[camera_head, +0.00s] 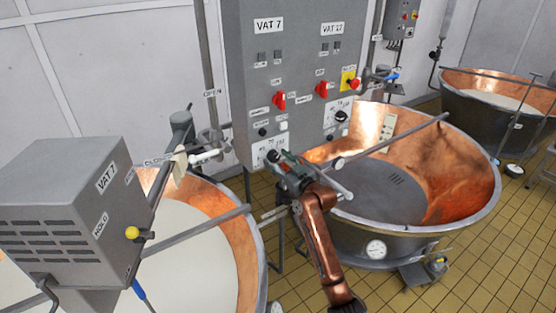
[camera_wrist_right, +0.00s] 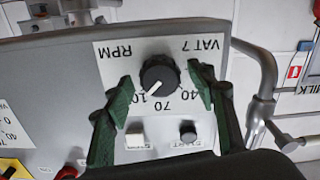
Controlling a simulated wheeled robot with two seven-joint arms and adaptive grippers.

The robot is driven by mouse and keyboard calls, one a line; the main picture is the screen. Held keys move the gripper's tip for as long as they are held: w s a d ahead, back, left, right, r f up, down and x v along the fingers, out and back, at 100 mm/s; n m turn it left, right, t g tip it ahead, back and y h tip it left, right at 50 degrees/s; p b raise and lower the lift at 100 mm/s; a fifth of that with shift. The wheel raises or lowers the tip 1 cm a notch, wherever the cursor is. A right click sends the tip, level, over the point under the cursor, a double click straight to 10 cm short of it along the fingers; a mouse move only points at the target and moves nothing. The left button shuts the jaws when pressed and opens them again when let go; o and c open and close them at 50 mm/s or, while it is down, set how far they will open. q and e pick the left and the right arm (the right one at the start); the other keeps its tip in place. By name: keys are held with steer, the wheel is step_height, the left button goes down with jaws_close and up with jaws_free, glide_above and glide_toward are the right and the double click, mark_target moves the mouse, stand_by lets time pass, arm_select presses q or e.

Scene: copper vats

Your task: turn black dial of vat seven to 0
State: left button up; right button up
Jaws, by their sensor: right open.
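The black dial (camera_wrist_right: 158,74) of vat seven sits on a white plate (camera_wrist_right: 112,52) marked VAT 7 and RPM, upside down in the right wrist view. Its white pointer mark faces lower left, close to a partly covered number beginning with 10. My right gripper (camera_wrist_right: 161,98) is open, with one green finger on each side of the dial and gaps visible between fingers and knob. In the head view, my right gripper (camera_head: 279,167) is at the lower part of the grey control panel (camera_head: 300,60) and hides the dial. My left gripper is not in view.
Below the dial in the wrist view are a white button (camera_wrist_right: 135,136) and a black button (camera_wrist_right: 188,131). Red switches (camera_head: 279,100) sit higher on the panel. Copper vats stand left (camera_head: 235,205) and right (camera_head: 455,165), with metal bars across them.

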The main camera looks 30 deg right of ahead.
steer(key=shift+c, duration=0.5)
steer(key=c, duration=1)
